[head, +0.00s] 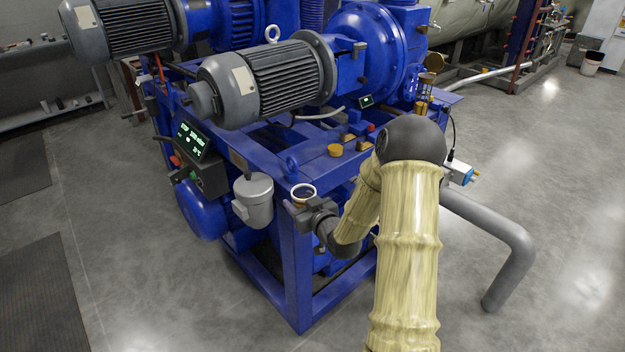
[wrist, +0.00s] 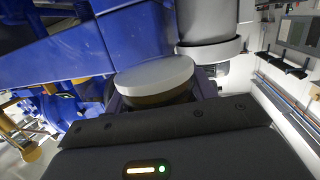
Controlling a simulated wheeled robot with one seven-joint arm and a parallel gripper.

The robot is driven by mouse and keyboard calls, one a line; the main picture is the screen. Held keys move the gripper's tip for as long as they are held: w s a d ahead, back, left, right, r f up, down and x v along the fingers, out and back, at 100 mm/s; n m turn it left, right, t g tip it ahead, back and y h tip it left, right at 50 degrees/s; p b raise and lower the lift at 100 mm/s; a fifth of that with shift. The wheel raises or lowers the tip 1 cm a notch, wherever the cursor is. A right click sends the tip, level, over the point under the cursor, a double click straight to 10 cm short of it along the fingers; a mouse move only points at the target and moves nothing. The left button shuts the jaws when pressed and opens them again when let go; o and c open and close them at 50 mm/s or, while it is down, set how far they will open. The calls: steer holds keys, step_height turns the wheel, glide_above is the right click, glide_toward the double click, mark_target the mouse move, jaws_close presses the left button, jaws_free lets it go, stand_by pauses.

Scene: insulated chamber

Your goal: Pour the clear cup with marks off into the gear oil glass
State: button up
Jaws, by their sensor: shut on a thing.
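My gripper (head: 314,210) is shut on a small round cup (head: 303,191) at the front corner of the blue machine frame. In the head view the cup has a pale rim and looks dark inside. In the wrist view the held cup (wrist: 154,76) shows a pale round face above a brownish side, just beyond the dark gripper body. Marks on it cannot be made out. An amber, glass-like part (head: 434,63) stands at the right of the blue housing; whether it is the gear oil glass I cannot tell.
A grey canister (head: 254,199) hangs just left of the held cup. The blue frame (head: 300,265) lies under and behind it. A grey motor (head: 265,82) and small brass-coloured caps (head: 335,150) are above. A thick grey pipe (head: 495,235) bends down at right. Floor is open around.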

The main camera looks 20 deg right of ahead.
steer(key=s+a+f+n+y, duration=0.1)
steer(key=s+a+f+y, duration=0.1)
steer(key=s+a+f, duration=0.4)
step_height(320, 180, down, 3)
steer(key=a, duration=0.2)
steer(key=shift+a+g, duration=0.3)
steer(key=shift+a, duration=0.1)
steer(key=shift+w, duration=0.1)
